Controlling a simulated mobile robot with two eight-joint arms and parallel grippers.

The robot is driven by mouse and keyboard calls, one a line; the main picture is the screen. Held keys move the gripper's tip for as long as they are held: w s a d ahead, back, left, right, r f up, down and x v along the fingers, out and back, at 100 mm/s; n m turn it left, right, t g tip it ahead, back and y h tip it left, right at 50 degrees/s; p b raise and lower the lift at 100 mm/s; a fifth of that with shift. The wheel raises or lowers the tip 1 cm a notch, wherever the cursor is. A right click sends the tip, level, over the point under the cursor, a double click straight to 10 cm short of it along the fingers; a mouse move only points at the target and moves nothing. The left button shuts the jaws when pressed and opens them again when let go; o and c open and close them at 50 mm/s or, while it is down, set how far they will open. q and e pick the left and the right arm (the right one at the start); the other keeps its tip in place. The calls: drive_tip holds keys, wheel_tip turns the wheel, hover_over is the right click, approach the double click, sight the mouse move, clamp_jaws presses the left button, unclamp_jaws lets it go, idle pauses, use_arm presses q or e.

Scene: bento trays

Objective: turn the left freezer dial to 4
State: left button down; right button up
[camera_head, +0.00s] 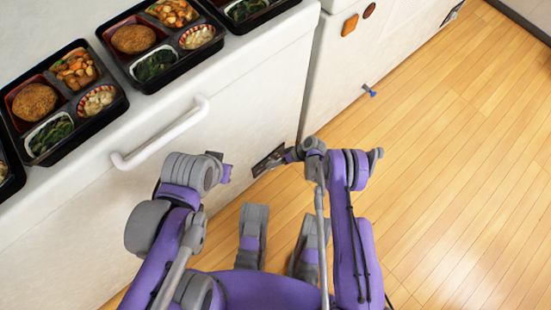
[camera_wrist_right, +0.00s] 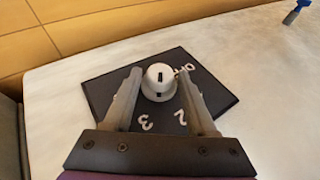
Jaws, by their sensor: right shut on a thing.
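The freezer dial is a white round knob (camera_wrist_right: 159,82) on a dark square plate (camera_wrist_right: 105,92) in the right wrist view. White marks on the plate read 2, 3 and what looks like OFF; a 4 is not visible. The knob has a dark mark, but I cannot tell which number it points to. My right gripper (camera_wrist_right: 158,98) is shut on the knob, one finger on each side. In the head view the dial plate (camera_head: 268,161) sits low on the white freezer front, with my right gripper (camera_head: 288,156) at it. My left gripper (camera_head: 221,165) is near the front, its opening unclear.
A white handle (camera_head: 160,132) juts from the freezer front (camera_head: 235,110) at the left. Several bento trays (camera_head: 112,108) stand on top. The wooden floor (camera_head: 455,160) at the right is clear.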

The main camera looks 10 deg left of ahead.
drive_tip(key=o, duration=1.1)
drive_tip(key=p+v, duration=0.2)
drive_tip(key=v, duration=0.8)
drive_tip(key=shift+d+r, duration=0.25)
drive_tip(key=shift+d, duration=0.05)
drive_tip(key=shift+w, duration=0.1)
